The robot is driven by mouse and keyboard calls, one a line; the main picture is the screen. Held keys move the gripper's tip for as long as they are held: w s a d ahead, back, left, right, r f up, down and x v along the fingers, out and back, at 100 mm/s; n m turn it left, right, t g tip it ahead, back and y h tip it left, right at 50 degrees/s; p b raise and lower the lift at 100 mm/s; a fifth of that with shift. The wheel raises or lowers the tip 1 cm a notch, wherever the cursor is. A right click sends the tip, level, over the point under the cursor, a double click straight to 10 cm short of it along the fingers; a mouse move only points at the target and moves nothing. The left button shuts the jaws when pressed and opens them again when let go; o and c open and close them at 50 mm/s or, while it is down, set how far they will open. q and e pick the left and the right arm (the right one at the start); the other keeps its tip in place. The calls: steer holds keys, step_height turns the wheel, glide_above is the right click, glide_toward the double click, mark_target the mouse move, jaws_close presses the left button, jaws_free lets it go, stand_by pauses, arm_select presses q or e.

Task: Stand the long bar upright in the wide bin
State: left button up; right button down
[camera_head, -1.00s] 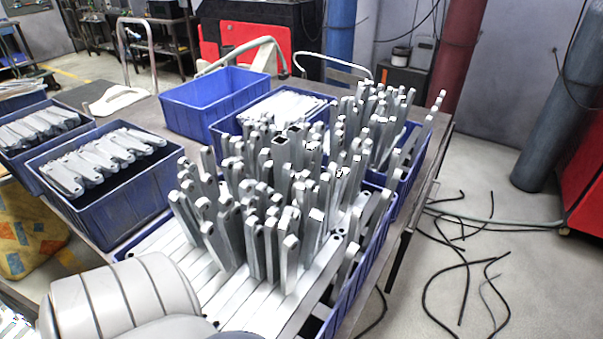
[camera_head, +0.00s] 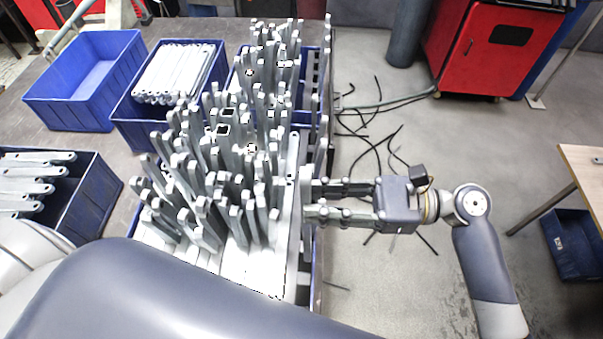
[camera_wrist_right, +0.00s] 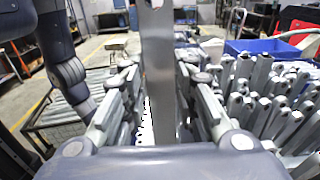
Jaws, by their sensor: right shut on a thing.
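My right gripper (camera_head: 309,200) comes in from the right at the right side of the large blue bin (camera_head: 317,272), which is crowded with upright grey bars and has flat ones beneath. Its fingers are closed on a long metal bar (camera_wrist_right: 158,75), which stands upright between them in the wrist view. In the head view the held bar is hard to separate from the bars behind it. Its lower end is hidden, so I cannot tell whether it rests on anything. I cannot tell which bin is the wide one. My left gripper is out of view.
An empty blue bin (camera_head: 138,62) stands at the back left. Beside it a blue bin (camera_head: 121,105) holds flat-lying bars. Another bin (camera_head: 103,195) with bars is at the left. Open floor (camera_head: 380,270) with loose black cables lies right of the bench.

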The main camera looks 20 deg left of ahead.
arm_select(q)
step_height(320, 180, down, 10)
steer(key=b, duration=1.1)
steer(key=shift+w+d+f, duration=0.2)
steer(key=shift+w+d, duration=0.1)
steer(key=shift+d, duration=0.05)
arm_select(e)
step_height(320, 180, down, 18)
steer(key=shift+w+r+y, duration=0.2)
steer(key=shift+w+y, duration=0.05)
steer(key=shift+y, duration=0.05)
stand_by(0.4)
steer(key=c, duration=1.2)
jaws_free()
